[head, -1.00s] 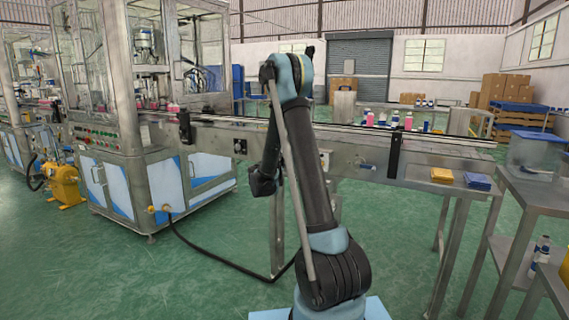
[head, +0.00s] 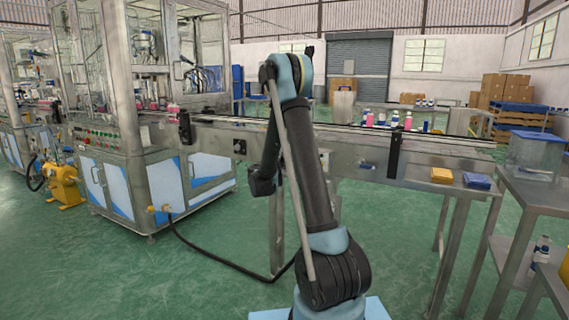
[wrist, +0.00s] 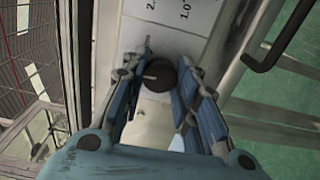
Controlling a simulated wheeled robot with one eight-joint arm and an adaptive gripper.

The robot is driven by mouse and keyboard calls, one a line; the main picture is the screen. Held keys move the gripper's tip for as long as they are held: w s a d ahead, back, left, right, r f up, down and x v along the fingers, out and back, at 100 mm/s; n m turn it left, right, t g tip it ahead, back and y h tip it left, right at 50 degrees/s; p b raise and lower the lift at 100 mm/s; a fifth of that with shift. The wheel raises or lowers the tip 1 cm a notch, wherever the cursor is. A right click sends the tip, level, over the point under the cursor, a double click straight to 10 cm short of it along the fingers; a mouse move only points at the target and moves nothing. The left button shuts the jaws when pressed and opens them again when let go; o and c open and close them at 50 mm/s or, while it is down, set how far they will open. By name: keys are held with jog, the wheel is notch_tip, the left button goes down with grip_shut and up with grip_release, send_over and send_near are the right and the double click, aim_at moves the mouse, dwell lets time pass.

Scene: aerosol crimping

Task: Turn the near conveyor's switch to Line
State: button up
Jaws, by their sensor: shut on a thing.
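The switch is a round black knob (wrist: 158,75) with a pale pointer mark that points left in the wrist view. It sits on a light plate (wrist: 178,18) with printed marks, partly cut off at the top edge. My gripper (wrist: 156,80) has its blue-padded fingers on both sides of the knob and is shut on it. The plate's lettering is only partly readable, so I cannot tell which setting the pointer is on. In the head view the near conveyor (head: 345,155) runs behind my arm. The knob and my fingers cannot be made out there.
A glass-walled machine (head: 150,90) stands at the left end of the conveyor. A yellow box (head: 442,175) and a blue box (head: 477,181) lie near its right end. A steel table (head: 535,190) stands at far right. A dark bent bar (wrist: 270,50) is right of the gripper.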

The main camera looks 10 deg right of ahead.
jog(key=shift+a+m, duration=0.15)
jog(key=shift+m, duration=1.05)
jog(key=shift+w, duration=0.1)
jog(key=o, duration=1.1)
jog(key=v, duration=1.2)
jog(key=shift+f, duration=0.1)
